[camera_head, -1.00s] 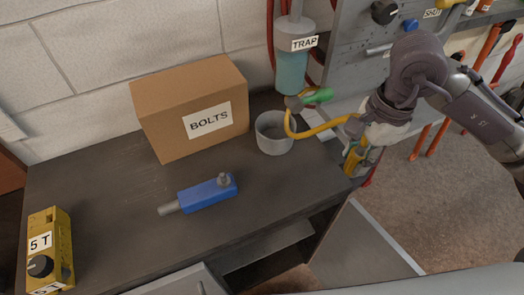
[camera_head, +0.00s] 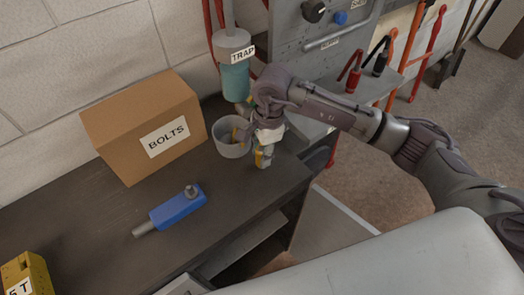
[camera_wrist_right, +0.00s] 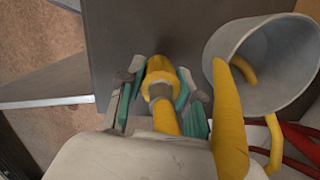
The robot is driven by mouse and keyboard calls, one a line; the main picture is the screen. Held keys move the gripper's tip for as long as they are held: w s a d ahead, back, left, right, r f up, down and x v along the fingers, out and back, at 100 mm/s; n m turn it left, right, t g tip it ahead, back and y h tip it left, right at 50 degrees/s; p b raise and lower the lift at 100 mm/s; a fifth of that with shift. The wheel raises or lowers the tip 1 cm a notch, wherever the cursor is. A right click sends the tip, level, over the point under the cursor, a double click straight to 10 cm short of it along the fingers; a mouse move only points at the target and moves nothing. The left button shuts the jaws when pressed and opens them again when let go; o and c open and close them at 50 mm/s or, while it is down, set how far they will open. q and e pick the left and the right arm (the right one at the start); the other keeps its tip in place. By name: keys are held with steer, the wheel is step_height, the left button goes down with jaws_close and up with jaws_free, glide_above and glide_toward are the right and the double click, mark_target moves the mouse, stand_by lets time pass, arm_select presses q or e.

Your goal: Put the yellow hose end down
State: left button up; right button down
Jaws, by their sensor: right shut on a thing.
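The yellow hose end (camera_wrist_right: 160,75) is a yellow collar with a grey band, between the teal fingers of my right gripper (camera_wrist_right: 158,88) in the right wrist view. In the head view my right gripper (camera_head: 264,158) points down at the dark bench, just right of the grey cup (camera_head: 231,149). The gripper is shut on the hose end, low over the bench top; I cannot tell whether the hose end touches it. The yellow hose (camera_wrist_right: 230,125) loops beside the hand and into the cup (camera_wrist_right: 215,60). My left gripper is out of view.
The TRAP cylinder (camera_head: 235,75) hangs behind the cup. A BOLTS carton (camera_head: 140,125) stands to the left. A blue tool (camera_head: 178,206) and a yellow 5 T box (camera_head: 25,275) lie on the bench (camera_head: 95,215).

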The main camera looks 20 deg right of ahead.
steer(key=shift+f, duration=0.5)
steer(key=shift+f, duration=0.2)
steer(key=c, duration=0.8)
jaws_free()
steer(key=shift+o, duration=0.2)
steer(key=shift+r, duration=0.1)
